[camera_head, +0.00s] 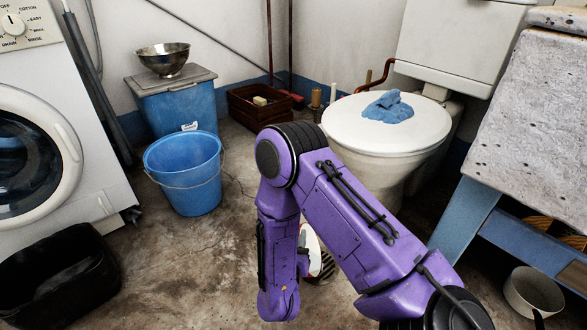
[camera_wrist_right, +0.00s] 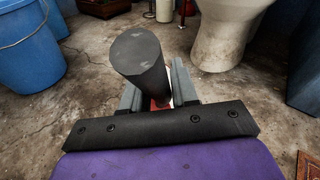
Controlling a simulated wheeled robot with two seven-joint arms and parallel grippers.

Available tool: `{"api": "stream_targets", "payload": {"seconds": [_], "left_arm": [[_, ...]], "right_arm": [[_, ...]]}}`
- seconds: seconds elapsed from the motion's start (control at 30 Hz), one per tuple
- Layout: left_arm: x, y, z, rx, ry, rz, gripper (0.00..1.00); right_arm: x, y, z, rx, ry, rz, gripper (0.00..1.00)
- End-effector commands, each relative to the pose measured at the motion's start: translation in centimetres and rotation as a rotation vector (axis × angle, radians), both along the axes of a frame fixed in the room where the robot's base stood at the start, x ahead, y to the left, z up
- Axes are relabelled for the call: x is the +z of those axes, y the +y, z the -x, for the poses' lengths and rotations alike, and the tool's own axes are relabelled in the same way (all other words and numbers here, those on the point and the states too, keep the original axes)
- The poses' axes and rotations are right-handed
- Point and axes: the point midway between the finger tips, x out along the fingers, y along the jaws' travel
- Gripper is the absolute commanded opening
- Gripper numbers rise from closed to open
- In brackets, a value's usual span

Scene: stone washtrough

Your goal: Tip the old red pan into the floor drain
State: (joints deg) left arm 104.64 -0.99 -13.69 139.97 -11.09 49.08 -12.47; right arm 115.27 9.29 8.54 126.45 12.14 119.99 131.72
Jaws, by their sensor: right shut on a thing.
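The red pan shows only in part in the head view (camera_head: 313,252), as a pale inside with a red edge beside my right forearm; the rest is hidden behind the arm. In the right wrist view its thick dark handle (camera_wrist_right: 141,55) stands between the fingers of my right gripper (camera_wrist_right: 157,90), which is shut on it. A bit of red shows below the handle. The floor drain (camera_head: 327,269), a dark slotted grate, is partly visible just right of and below the pan; my arm covers much of it. My left gripper is not in view.
A blue bucket (camera_head: 185,172) stands left of my arm, a black tub (camera_head: 60,262) at lower left. A toilet (camera_head: 375,135) with a blue cloth (camera_head: 388,107) on its lid stands behind. A stone slab (camera_head: 535,110) and a small pot (camera_head: 534,292) are at right.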

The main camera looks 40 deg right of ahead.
Motion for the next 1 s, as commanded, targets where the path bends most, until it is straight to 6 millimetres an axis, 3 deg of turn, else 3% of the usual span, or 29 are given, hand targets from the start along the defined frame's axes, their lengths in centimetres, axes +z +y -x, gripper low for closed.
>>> {"api": "stream_targets", "payload": {"seconds": [0.4,1.0], "left_arm": [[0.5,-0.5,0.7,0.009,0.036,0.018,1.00],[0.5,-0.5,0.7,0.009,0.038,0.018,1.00]], "right_arm": [[0.1,-1.8,2.3,-0.004,-0.114,-0.088,0.00],[0.1,-1.9,2.4,-0.002,-0.124,-0.097,0.00]]}}
